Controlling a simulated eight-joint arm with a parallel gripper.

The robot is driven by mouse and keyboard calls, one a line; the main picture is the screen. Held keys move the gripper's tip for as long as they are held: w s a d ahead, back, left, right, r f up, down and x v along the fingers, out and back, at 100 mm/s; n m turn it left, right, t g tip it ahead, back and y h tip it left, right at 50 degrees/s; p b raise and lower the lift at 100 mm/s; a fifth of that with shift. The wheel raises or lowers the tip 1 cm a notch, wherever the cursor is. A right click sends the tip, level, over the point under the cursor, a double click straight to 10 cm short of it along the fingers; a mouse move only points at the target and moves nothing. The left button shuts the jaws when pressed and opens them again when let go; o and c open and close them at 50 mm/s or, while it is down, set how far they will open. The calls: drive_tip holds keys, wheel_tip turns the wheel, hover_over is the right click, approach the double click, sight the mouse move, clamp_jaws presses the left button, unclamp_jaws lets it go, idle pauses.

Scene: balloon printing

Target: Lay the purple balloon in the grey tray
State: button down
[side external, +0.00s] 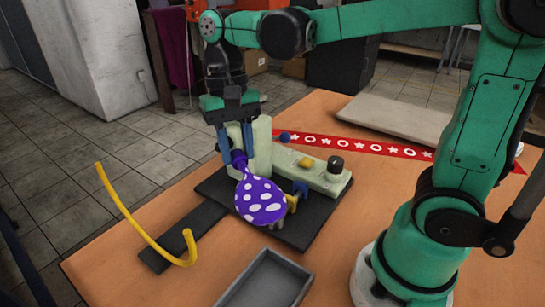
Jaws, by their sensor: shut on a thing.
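The purple balloon (261,201) has white spots and hangs tilted over the dark base of a pale green machine (312,173). My gripper (231,155) points down and is shut on the balloon's narrow neck end, at the upper left of its round body. The balloon's right side is close to a small yellow part of the machine; I cannot tell whether they touch. The grey tray (258,283) lies at the table's front edge, below the balloon in the picture. The part of it in view is empty, and its lower end is cut off by the frame.
A yellow curved rod (129,213) rises from a dark flat bar (181,239) at the left. A red patterned strip (365,147) and a pale board (396,121) lie behind the machine. Bare orange table (335,262) lies between the machine and my arm's base.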

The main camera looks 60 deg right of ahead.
drive_tip(key=shift+s+a+f+m+t+y, duration=0.15)
drive_tip(key=shift+s+a+f+m+t, duration=0.35)
drive_tip(key=shift+s+f+m, duration=1.45)
drive_tip(key=shift+s+a+f+m+t+y, duration=0.2)
drive_tip(key=shift+s+a+f+m, duration=0.6)
drive_tip(key=shift+s+f+m, duration=1.15)
drive_tip(key=shift+s+a+f+m+t+y, duration=0.25)
drive_tip(key=shift+s+a+f+m, duration=0.4)
drive_tip(key=shift+s+f+m, duration=1.3)
drive_tip(key=shift+w+f, duration=0.15)
drive_tip(key=shift+f, duration=0.65)
drive_tip(key=shift+c, duration=2.4)
unclamp_jaws()
drive_tip(key=shift+r, duration=0.1)
